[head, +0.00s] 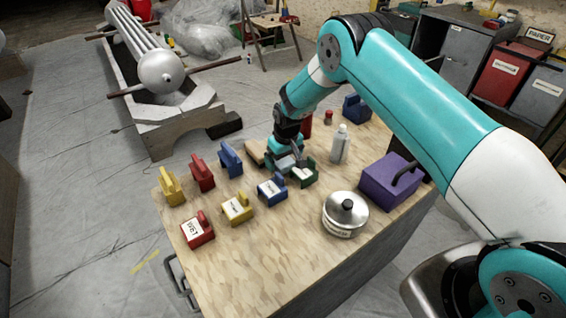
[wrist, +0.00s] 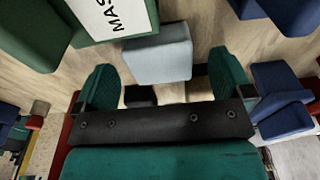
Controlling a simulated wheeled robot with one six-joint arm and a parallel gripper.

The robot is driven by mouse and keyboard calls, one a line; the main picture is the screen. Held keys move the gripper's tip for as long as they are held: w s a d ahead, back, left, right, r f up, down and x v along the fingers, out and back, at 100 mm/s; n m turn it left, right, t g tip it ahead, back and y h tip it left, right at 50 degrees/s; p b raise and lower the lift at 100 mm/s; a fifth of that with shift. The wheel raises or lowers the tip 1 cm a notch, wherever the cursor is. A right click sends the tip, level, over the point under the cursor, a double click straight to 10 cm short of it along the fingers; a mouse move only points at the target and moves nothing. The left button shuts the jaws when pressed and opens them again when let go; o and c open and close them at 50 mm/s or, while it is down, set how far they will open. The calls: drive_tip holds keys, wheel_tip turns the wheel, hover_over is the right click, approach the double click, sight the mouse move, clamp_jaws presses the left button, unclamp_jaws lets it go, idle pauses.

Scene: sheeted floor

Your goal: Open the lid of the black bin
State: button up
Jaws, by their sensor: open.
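No bin with a plainly black lid can be made out. My gripper (head: 288,161) is low over the wooden table, far from these bins, beside a small green box (head: 304,174). In the wrist view my gripper (wrist: 163,75) is open, with its teal fingers apart. A pale grey block (wrist: 157,56) lies just ahead of the gap between them, and nothing is clearly gripped.
The plywood table (head: 250,265) holds several small coloured boxes, a round metal tin (head: 345,216), a white bottle (head: 340,144) and a purple box (head: 390,182). A grey bin (head: 540,95) stands beside the red one. A metal-tubed machine (head: 160,70) stands on the sheeted floor at left.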

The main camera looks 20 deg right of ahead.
drive_tip(key=shift+w+a+f, duration=0.1)
drive_tip(key=shift+f, duration=0.75)
drive_tip(key=c, duration=1.1)
drive_tip(key=shift+o, duration=0.2)
drive_tip(key=shift+r, duration=0.1)
